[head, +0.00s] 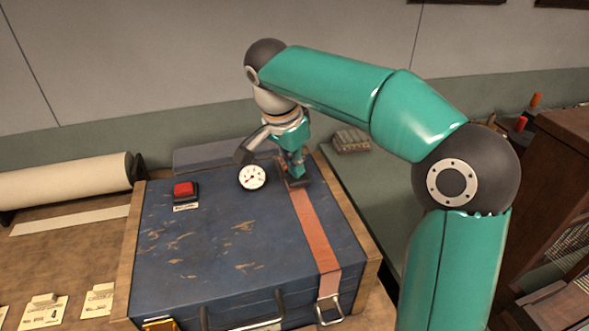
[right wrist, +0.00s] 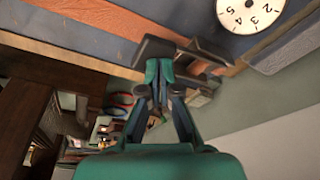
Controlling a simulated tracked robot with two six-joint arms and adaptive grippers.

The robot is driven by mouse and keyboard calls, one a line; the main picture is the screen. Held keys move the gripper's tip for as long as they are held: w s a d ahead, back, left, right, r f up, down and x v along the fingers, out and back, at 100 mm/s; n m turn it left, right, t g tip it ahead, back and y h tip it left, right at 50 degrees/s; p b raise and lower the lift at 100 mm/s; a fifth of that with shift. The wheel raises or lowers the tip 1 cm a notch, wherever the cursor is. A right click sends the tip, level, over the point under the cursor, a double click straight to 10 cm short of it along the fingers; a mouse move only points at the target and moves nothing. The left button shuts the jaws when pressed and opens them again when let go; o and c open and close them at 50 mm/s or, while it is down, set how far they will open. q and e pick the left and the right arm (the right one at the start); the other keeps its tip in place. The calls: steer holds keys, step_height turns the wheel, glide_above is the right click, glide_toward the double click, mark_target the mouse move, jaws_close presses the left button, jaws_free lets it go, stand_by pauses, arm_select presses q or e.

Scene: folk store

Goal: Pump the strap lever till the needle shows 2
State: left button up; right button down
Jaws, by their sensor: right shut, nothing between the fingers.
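An orange strap (head: 315,235) runs over the lid of a worn blue chest (head: 215,255) and shows in the right wrist view (right wrist: 90,17). A dark metal buckle lever (head: 296,183) sits at the strap's far end; it also shows in the right wrist view (right wrist: 152,51). A round white gauge (head: 252,177) stands beside it; its numerals show in the right wrist view (right wrist: 250,12), but I cannot read the needle surely. My right gripper (head: 297,172) is shut and empty, its tips (right wrist: 163,82) at the lever; contact is unclear. My left gripper is out of view.
A red button (head: 185,190) sits on the lid left of the gauge. A paper roll (head: 70,182) lies at the left, with small cards in front. A dark wooden cabinet (head: 555,190) stands at the right. The green surface right of the chest has free room.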

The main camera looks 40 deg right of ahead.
steer(key=d+p+v, duration=0.2)
steer(key=p+v, duration=0.6)
steer(key=shift+r+p, duration=0.3)
steer(key=shift+r, duration=0.25)
stand_by(0.8)
